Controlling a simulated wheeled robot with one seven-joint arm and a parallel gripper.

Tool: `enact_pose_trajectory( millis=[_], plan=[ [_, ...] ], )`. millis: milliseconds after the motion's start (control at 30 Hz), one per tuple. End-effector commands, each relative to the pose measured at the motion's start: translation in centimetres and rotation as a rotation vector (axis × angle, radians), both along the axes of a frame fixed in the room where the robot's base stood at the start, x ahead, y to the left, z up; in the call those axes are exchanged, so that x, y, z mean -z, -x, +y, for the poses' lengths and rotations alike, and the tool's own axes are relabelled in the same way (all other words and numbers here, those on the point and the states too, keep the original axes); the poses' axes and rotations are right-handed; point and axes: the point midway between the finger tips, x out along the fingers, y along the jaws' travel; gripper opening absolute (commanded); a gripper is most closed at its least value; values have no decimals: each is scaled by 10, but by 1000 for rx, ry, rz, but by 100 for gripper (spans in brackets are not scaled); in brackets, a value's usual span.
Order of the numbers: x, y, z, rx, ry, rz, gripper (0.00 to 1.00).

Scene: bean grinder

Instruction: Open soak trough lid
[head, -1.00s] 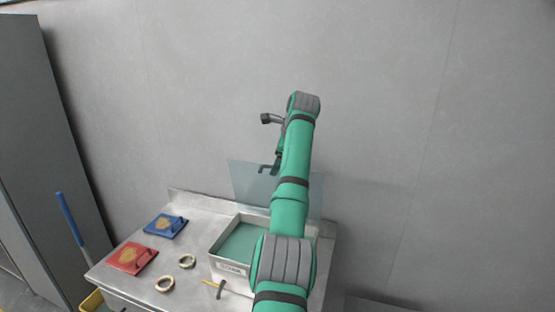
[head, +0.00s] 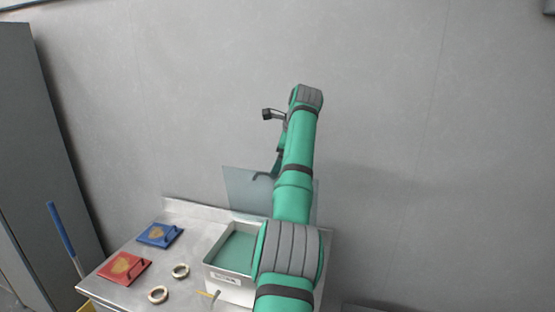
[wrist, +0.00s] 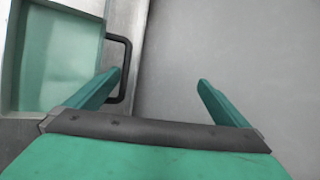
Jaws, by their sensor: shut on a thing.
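The soak trough (head: 232,274) is a pale box with a label on its front and teal inside, standing on the metal bench. Its bluish see-through lid (head: 240,192) stands raised, nearly upright, at the back of the trough. The dark lid handle (head: 263,176) sits near the lid's upper edge; it also shows as a black loop in the wrist view (wrist: 128,62). In the head view my arm hides the fingertips and the trough's right part.
A blue plate (head: 160,235) and a red plate (head: 124,268) lie on the bench (head: 195,222) at left, with two rings (head: 181,271) (head: 158,295) near the trough. A blue pole (head: 62,230) leans left of the bench. Plain wall stands behind.

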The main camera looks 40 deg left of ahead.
Motion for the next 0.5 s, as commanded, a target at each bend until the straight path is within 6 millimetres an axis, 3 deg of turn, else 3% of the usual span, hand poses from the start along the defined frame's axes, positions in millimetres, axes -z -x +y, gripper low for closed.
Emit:
enact_pose_trajectory(
  millis=[33, 133, 167, 200, 233, 500],
  plan=[
    [-53, -13, -15, 24, -40, -78, 82],
    [-58, -14, -17, 24, -40, -78, 81],
    [-60, -14, -18, 23, -39, -77, 64],
    [-62, -14, -18, 23, -40, -76, 35],
    [-62, -14, -19, 23, -39, -73, 17],
    [-63, -11, -16, 16, -35, -64, 17]
  ],
)
